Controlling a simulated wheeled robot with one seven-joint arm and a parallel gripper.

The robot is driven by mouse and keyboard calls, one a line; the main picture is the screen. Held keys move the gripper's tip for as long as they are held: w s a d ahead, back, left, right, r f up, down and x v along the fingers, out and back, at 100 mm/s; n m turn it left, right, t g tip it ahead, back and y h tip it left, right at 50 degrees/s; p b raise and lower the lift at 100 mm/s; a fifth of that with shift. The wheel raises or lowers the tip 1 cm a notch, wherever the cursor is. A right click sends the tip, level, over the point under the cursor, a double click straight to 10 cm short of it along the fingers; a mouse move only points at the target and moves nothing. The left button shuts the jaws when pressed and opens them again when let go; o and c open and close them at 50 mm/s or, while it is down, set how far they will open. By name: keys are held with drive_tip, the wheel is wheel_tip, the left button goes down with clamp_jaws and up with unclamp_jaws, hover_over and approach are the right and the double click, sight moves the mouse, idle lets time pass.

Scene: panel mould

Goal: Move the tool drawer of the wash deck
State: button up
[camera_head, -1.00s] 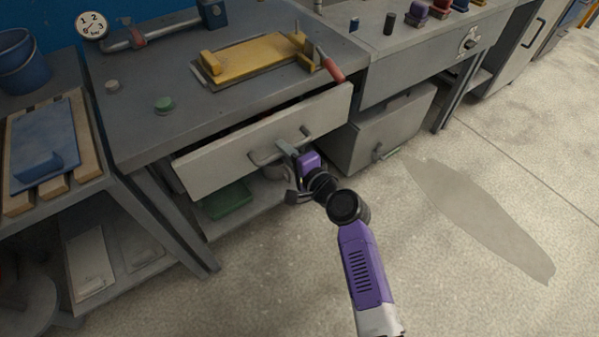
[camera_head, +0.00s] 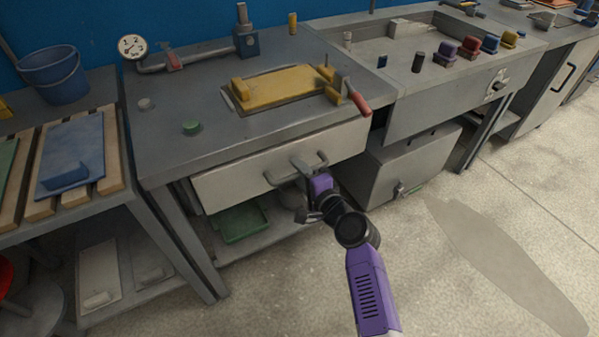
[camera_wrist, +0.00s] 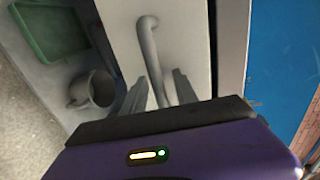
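The tool drawer (camera_head: 240,182) is a pale grey front under the wash deck (camera_head: 150,165), standing slightly out. In the wrist view the drawer front (camera_wrist: 190,40) shows a dark gap along the deck edge. Its bar handle (camera_head: 270,179) also runs through the wrist view (camera_wrist: 150,45). In the wrist view the two fingers of my gripper (camera_wrist: 161,82) stand apart, one on each side of the bar, with small gaps seeming to show. The drawer's inside is hidden.
A green tray (camera_head: 243,222) and a grey mug (camera_wrist: 92,90) sit on the shelf below. A grey cabinet (camera_head: 410,165) stands to the right. Open floor lies in front.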

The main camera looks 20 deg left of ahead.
drive_tip(key=p+v, duration=0.2)
drive_tip(key=v, duration=0.5)
drive_tip(key=shift+s+d, duration=0.3)
idle(0.6)
